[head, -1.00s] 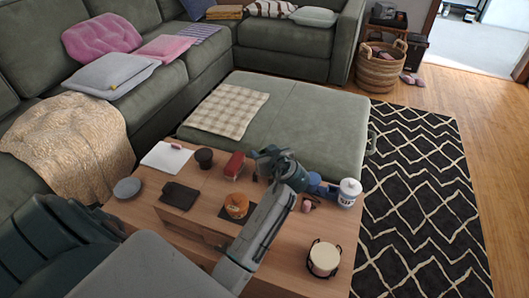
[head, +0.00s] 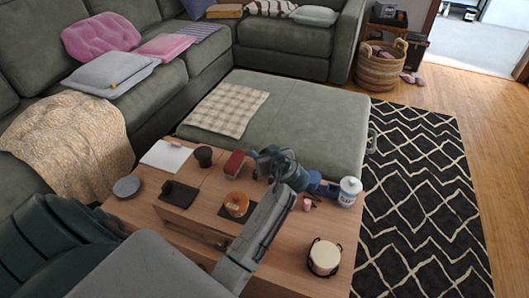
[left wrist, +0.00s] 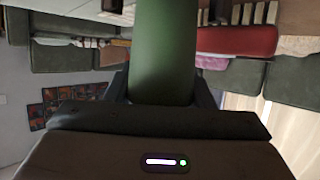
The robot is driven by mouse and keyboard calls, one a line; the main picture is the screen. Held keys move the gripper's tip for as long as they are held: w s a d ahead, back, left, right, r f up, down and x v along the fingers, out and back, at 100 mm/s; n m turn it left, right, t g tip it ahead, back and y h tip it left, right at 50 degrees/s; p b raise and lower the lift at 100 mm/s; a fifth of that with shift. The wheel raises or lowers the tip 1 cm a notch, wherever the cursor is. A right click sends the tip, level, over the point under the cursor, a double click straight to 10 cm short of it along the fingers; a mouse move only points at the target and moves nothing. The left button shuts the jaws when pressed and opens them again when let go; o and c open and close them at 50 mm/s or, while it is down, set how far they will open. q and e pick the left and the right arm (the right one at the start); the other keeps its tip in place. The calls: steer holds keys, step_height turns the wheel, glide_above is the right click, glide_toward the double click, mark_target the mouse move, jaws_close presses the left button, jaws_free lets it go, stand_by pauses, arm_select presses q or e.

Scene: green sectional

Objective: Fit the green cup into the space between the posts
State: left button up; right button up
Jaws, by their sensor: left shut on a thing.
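The green cup (left wrist: 165,50) fills the top middle of the left wrist view, between the two dark fingers of my left gripper (left wrist: 162,92), which is shut on it. In the head view my left gripper (head: 278,165) is over the far edge of the wooden coffee table (head: 284,238), near the ottoman; the cup cannot be made out there. I cannot pick out the posts for certain; a round white candle (head: 324,256) stands in a dark holder at the table's near right. My right gripper is not in view.
A red box (head: 234,164), a dark cup (head: 204,156), a blue object (head: 320,188) and a white bottle (head: 349,191) stand along the table's far side. An orange round item (head: 236,203) and a dark mat (head: 180,195) lie nearer. The green ottoman (head: 295,115) borders the table.

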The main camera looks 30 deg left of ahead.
arm_select(q)
steer(key=shift+f+b, duration=0.5)
steer(key=shift+f, duration=0.15)
stand_by(0.7)
steer(key=o, duration=1)
steer(key=shift+o, duration=0.2)
step_height(320, 180, up, 8)
steer(key=p, duration=0.6)
stand_by(0.5)
